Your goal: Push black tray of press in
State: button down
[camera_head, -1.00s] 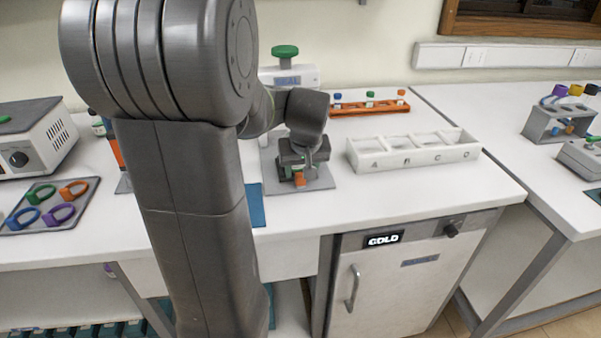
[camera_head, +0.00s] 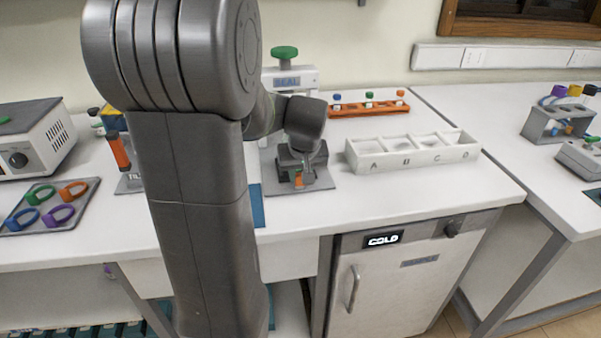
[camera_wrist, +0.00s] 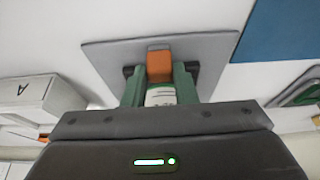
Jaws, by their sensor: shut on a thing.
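The white press (camera_head: 288,79) marked SEAL, with a green knob on top, stands at the back of the bench on a grey base plate (camera_head: 268,183). The orange handle also shows in the head view (camera_head: 299,180).
A white rack (camera_head: 412,154) marked A to D stands right of the press. An orange rack (camera_head: 366,109) with capped vials is behind it. A blue mat (camera_head: 257,207) lies left of the base plate. My arm hides much of the bench's left middle.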

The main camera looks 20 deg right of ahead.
jog(key=w+d+p, duration=0.1)
jog(key=w, duration=0.4)
jog(key=w+d+p, duration=0.1)
jog(key=w, duration=0.4)
jog(key=w+d+p, duration=0.1)
jog(key=w, duration=0.4)
jog(key=shift+w+d+r, duration=0.1)
jog(key=shift+w+d, duration=0.2)
jog(key=shift+d, duration=0.05)
jog(key=shift+w+r, duration=0.1)
jog(key=shift+r, duration=0.05)
jog(key=c, duration=1.2)
grip_release()
jog(key=shift+w, duration=0.15)
jog(key=shift+o, duration=0.2)
jog(key=v, duration=1.3)
jog(key=shift+s+r, duration=0.2)
jog(key=shift+s, duration=0.15)
